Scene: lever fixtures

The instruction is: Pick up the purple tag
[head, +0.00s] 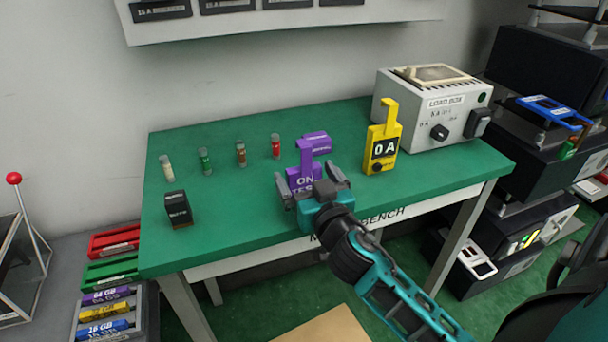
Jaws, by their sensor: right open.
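The purple tag (305,152) stands on the green workbench (232,232), with a narrow hooked top and a wider lettered lower part. The lettering reads partly "ON TEST". My right gripper (311,182) is open just in front of it, fingers pointing away toward the tag. The fingers and wrist cover part of the tag's lower edge. I cannot tell whether the fingers touch it. A second purple piece (317,138) shows right behind the tag; whether they are joined is unclear. My left gripper is not in view.
Several small fuses, including a red-capped one (275,146), stand to the left. A black block (178,209) is near the left front.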

